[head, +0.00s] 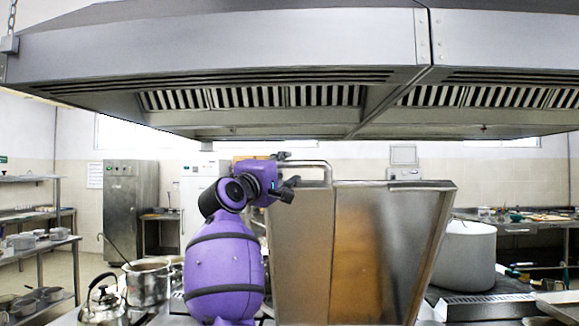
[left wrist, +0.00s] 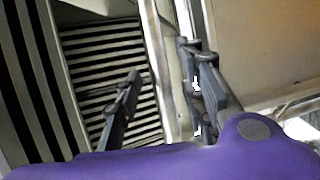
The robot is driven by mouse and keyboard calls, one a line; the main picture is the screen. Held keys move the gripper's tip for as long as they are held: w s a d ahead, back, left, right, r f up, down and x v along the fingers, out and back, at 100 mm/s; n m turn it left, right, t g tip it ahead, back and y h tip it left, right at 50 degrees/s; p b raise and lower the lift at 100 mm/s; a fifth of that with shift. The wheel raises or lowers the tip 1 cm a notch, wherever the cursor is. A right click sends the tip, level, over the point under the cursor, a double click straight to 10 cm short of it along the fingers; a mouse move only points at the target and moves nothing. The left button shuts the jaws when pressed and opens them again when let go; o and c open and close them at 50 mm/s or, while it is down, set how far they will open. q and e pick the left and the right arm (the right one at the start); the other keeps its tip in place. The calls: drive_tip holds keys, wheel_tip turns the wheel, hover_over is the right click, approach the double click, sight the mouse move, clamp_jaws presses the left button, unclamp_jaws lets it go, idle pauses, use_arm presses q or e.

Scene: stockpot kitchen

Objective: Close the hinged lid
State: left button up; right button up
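The hinged lid (head: 345,255) is a large flat metal panel that stands raised, with brownish reflections on its face. A bar handle (head: 310,165) sits at its top left edge. My left gripper (head: 285,170) is at the handle's left end, its purple arm rising in front of the lid's left side. In the left wrist view the fingers of my left gripper (left wrist: 160,62) are spread apart. A pale metal bar (left wrist: 162,75) runs between them, nearer the right finger. I cannot tell whether they touch it. My right gripper is not in view.
A large range hood (head: 220,55) hangs low above the lid. A kettle (head: 103,303) and a pot (head: 147,283) stand at lower left. A big pale stockpot (head: 467,255) stands right of the lid. A steel cabinet (head: 130,205) is at the back left.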

sight(288, 166)
use_arm(q)
drive_tip(key=shift+x, duration=1.75)
clamp_jaws()
